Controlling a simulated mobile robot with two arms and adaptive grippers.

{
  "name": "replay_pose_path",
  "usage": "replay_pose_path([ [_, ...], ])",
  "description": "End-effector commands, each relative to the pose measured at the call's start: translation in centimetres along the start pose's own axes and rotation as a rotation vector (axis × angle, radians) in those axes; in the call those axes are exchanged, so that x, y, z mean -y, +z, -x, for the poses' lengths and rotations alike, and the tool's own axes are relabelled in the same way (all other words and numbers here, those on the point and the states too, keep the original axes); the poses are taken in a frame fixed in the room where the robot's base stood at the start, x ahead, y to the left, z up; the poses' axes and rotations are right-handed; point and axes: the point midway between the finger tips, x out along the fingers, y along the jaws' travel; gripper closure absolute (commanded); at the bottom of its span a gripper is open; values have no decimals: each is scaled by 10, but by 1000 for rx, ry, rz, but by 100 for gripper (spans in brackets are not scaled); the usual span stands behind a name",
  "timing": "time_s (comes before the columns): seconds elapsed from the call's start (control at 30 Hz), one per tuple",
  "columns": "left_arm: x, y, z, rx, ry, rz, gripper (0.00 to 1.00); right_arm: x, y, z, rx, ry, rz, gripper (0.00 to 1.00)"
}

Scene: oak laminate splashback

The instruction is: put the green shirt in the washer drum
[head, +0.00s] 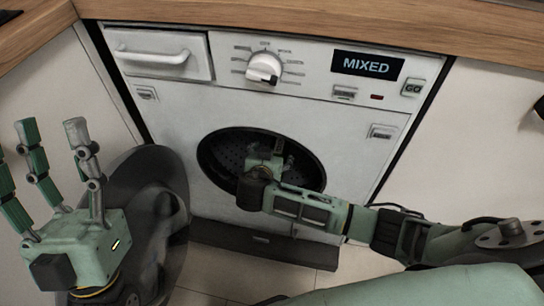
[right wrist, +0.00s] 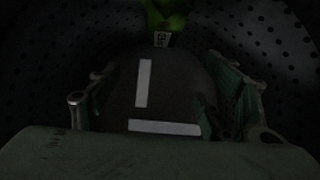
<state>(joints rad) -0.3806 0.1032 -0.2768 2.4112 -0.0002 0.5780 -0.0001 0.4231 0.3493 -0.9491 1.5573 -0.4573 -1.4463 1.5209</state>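The washer drum (head: 225,150) shows through the round opening in the white washer front (head: 185,115). My right arm reaches in from the right, and my right gripper (head: 268,160) is inside the opening. In the right wrist view its fingers (right wrist: 165,85) stand apart at left and right, with no cloth seen between them. A bright green piece of cloth with a small pale tag, seemingly the green shirt (right wrist: 166,18), shows at the top, beyond the fingers. Most of it is out of frame. My left gripper (head: 62,165) is open and empty, left of the washer.
The dark round washer door (head: 152,185) stands open at the left, behind my left gripper. A wooden worktop (head: 300,18) runs above the washer. The panel has a drawer (head: 160,55), a dial (head: 264,68) and a display reading MIXED (head: 367,66). Tiled floor lies below.

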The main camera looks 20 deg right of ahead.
Motion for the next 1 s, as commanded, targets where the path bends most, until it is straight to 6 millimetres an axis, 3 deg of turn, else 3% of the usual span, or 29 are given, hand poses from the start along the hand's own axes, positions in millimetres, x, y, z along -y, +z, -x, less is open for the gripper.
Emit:
replay_pose_path([
  [0.37,0,2,0,3,-1,0,46,0,2,5,2,-1,0,25],
  [0.47,0,1,0,2,-1,0,46,1,2,18,3,-3,1,25],
  [0.8,0,1,0,2,-1,0,46,1,2,89,5,-3,-2,25],
  [1.0,0,1,0,2,0,0,46,0,1,114,2,-1,0,25],
])
